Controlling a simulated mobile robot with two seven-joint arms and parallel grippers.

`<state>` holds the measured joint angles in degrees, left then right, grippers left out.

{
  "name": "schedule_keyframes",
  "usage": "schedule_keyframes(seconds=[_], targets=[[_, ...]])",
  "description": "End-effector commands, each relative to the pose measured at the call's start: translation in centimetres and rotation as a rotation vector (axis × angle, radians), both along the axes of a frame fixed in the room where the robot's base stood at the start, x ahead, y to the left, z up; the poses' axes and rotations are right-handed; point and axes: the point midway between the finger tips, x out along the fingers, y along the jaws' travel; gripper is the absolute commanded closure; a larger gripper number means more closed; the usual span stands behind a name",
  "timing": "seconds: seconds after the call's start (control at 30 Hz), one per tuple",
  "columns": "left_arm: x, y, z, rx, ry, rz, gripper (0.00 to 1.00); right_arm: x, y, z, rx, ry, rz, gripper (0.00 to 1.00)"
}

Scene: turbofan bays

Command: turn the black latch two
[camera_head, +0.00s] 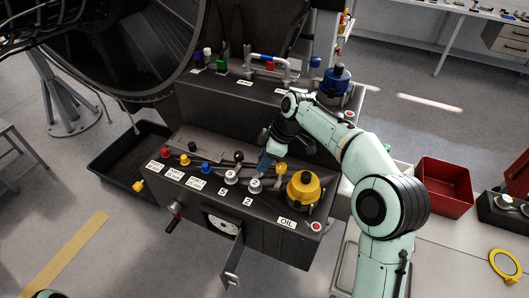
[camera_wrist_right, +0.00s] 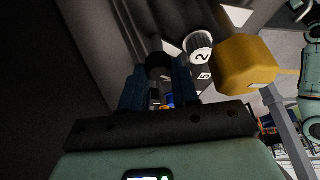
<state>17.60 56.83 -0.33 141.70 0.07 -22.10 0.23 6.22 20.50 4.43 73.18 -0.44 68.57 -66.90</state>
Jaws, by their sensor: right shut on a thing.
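The black latch two shows in the right wrist view as a dark round knob (camera_wrist_right: 159,66) between the blue fingers of my right gripper (camera_wrist_right: 160,88). A white disc marked 2 (camera_wrist_right: 200,57) is just beyond it. In the head view my right gripper (camera_head: 266,162) reaches down to the dark panel (camera_head: 265,215) and hides the knob it grips. Another black knob (camera_head: 239,157) stands to its left, and a white knob (camera_head: 254,186) sits in front, above a 2 label (camera_head: 247,201). My right gripper is shut on the latch knob. My left gripper is out of view.
A yellow knob (camera_head: 281,167) stands close to the right of my right gripper, with the yellow oil cap (camera_head: 303,187) beyond. Blue, red and yellow knobs line the panel's left part. A raised rear shelf carries a blue cap (camera_head: 335,80). A red bin (camera_head: 446,184) stands at the right.

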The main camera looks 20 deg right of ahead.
Motion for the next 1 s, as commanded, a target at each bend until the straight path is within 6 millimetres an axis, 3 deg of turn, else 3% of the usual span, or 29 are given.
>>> schedule_keyframes(seconds=[0.1,0.4,1.0], targets=[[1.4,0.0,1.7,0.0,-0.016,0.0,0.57,0.3,-0.1,0.6,0.0,-0.004,0.104,1.0],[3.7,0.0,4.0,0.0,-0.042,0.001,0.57,0.4,-0.1,0.6,0.0,-0.007,0.329,1.0],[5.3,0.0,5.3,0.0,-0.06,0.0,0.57,0.3,-0.1,0.3,-0.003,-0.007,0.478,1.0]])
